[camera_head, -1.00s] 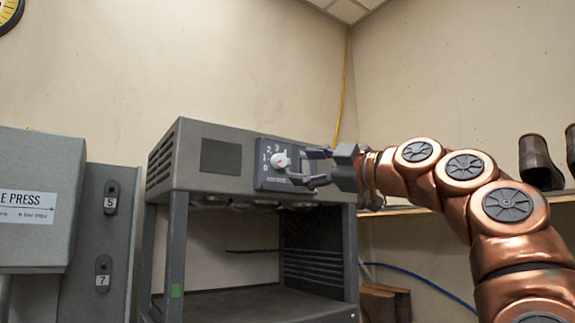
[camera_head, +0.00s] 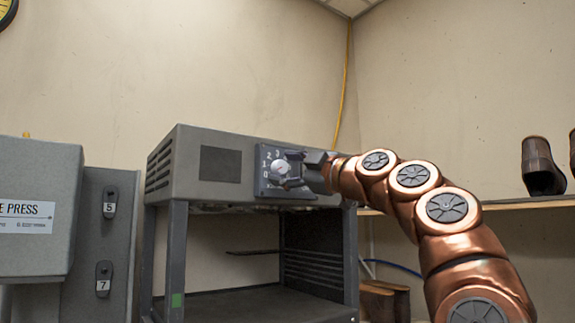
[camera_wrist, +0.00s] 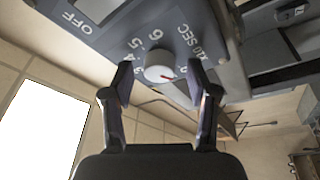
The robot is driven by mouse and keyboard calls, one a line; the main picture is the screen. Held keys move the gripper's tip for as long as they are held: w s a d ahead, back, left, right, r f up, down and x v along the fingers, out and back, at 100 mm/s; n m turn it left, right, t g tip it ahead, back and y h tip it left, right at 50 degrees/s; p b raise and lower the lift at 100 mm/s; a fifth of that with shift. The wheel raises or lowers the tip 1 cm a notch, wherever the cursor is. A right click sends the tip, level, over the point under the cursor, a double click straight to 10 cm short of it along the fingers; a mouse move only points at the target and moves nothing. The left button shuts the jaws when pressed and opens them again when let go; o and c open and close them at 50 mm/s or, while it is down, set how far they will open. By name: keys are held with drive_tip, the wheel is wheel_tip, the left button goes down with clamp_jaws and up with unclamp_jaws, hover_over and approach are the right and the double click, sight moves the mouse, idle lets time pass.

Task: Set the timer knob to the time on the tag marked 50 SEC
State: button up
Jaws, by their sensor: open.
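The timer knob (camera_head: 280,167) is a small round white knob on a dark dial plate on the grey machine's front. Printed numbers ring the knob, and the plate reads "x10 SEC" and "OFF". My gripper (camera_head: 291,171) is at the dial. In the wrist view my gripper (camera_wrist: 161,78) is open, its two fingers on either side of the knob, with gaps visible in the picture. Fingers hide some dial numbers. I cannot make out a tag marked 50 SEC.
The grey machine housing (camera_head: 220,162) stands on posts over an open bay. A grey press cabinet (camera_head: 30,205) and a panel with numbered switches (camera_head: 108,235) are at left. A shelf (camera_head: 480,205) with brown boots (camera_head: 540,165) is at right.

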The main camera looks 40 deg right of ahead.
clamp_jaws()
idle(0.4)
drive_tip(key=shift+f+b, duration=0.15)
drive_tip(key=shift+b, duration=0.35)
